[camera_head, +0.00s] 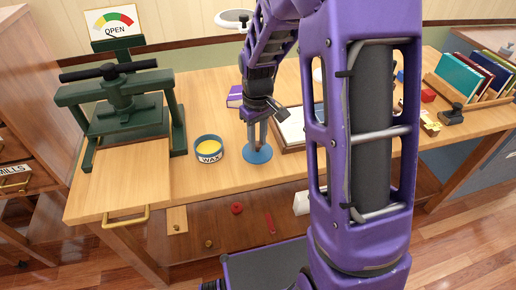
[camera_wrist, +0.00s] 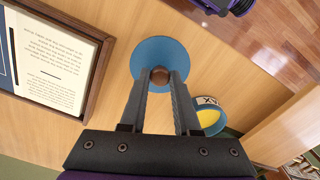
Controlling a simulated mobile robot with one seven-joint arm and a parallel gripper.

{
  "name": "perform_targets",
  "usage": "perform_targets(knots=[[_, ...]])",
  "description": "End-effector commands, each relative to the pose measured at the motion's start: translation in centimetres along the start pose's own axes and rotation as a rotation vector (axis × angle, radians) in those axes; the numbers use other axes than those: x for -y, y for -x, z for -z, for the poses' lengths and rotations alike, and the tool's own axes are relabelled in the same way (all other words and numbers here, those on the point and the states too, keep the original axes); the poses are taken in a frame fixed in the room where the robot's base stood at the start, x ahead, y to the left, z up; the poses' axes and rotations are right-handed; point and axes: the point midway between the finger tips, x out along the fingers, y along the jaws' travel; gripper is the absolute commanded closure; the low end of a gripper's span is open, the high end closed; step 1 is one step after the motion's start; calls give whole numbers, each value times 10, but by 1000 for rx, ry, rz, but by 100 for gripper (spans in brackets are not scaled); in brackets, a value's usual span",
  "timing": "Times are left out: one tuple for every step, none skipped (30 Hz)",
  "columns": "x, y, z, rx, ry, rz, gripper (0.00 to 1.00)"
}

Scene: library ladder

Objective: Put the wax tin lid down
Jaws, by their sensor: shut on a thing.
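The wax tin lid is a flat blue disc (camera_head: 258,154) with a brown knob. My gripper (camera_head: 257,145) points down and is shut on the knob, as the wrist view (camera_wrist: 160,76) also shows. The lid (camera_wrist: 152,52) is over the table just right of the tin; I cannot tell whether it touches the wood. The wax tin (camera_head: 208,150) is a round blue tin with a "WAX" label and yellow wax inside. It stands open on the table, and part of it shows in the wrist view (camera_wrist: 211,118).
A green press (camera_head: 118,110) stands at the left of the wooden table (camera_head: 205,185). A framed printed sheet (camera_wrist: 95,75) lies beside the lid. Coloured books (camera_head: 462,78) stand in a rack at the far right. Bare wood lies in front of the tin and lid.

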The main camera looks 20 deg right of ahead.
Motion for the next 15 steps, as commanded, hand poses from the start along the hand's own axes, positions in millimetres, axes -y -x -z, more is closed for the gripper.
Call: perform_targets(knots=[[0,-9,-1,4,0,2,100],[0,-14,-1,4,0,2,100],[0,-20,-1,4,0,2,100],[0,-24,-1,4,0,2,100],[0,-28,-1,4,0,1,100],[0,-30,-1,3,0,1,100],[0,-31,0,2,0,1,100],[0,-31,0,2,0,0,100],[0,-30,0,1,0,0,100],[0,-30,0,1,0,0,100],[0,-30,0,1,0,0,100],[0,-30,0,1,0,0,100],[0,-30,0,1,0,0,100],[0,-31,0,1,0,0,100],[0,-32,0,1,0,0,100]])
